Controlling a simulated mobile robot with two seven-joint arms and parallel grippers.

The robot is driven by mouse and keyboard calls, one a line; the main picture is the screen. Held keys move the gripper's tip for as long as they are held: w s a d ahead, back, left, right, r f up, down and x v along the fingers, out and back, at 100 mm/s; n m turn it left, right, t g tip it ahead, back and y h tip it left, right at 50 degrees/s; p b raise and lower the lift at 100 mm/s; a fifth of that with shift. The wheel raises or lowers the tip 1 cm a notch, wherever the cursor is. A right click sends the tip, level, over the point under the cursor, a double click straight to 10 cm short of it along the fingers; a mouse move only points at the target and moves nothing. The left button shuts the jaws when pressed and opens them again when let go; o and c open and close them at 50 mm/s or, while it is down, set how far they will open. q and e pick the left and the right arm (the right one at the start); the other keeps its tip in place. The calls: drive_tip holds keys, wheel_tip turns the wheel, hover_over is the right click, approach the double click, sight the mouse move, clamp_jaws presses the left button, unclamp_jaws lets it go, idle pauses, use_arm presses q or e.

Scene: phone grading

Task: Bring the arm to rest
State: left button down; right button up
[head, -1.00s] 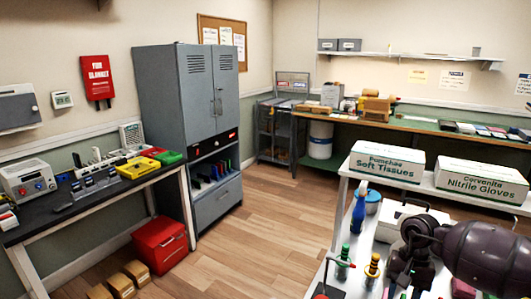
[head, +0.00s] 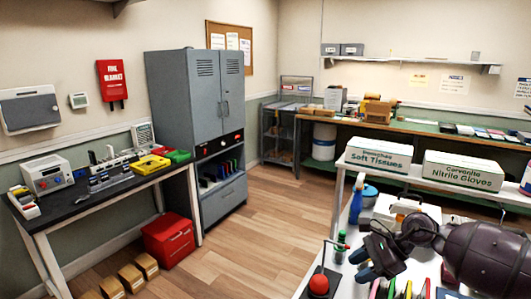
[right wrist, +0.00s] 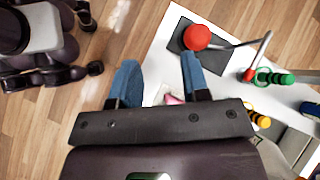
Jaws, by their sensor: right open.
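My right gripper (head: 362,260) reaches in from the lower right, over the edge of the white table. In the right wrist view its two blue fingers (right wrist: 160,70) stand apart with nothing held between them. Floor and the white tabletop edge show beyond the fingers. My right arm's dark purple links fill the lower right of the head view. My left gripper cannot be made out in either view.
A red ball-topped item (head: 318,284) on a dark plate stands close to the right gripper. The white table (right wrist: 165,35) also bears a blue spray bottle (head: 356,200) and coloured reels (right wrist: 275,78). Boxes of tissues (head: 378,153) and gloves (head: 463,170) stand behind. Open floor (head: 270,225) lies left.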

drive_tip(key=w+a+r+m+t+y, duration=0.1)
drive_tip(key=a+r+m+t+y, duration=0.7)
drive_tip(key=m, duration=1.1)
drive_tip(key=s+d+f+m+t+h, duration=0.3)
drive_tip(key=f+m+h, duration=0.3)
drive_tip(key=m, duration=0.7)
drive_tip(key=s+d+f+m+t+h, duration=0.35)
drive_tip(key=f+m+h, duration=0.3)
drive_tip(key=m, duration=0.65)
drive_tip(key=s+d+f+m+g+h, duration=0.2)
drive_tip(key=s+d+f+m, duration=0.1)
drive_tip(key=s+f, duration=0.5)
drive_tip(key=s+d+f+m+g+h, duration=0.2)
drive_tip(key=s+f+m, duration=0.4)
drive_tip(key=s, duration=0.8)
wheel_tip(320, 180, down, 3)
drive_tip(key=shift+d+f, duration=0.1)
drive_tip(key=shift+d, duration=0.65)
drive_tip(key=shift+g, duration=0.25)
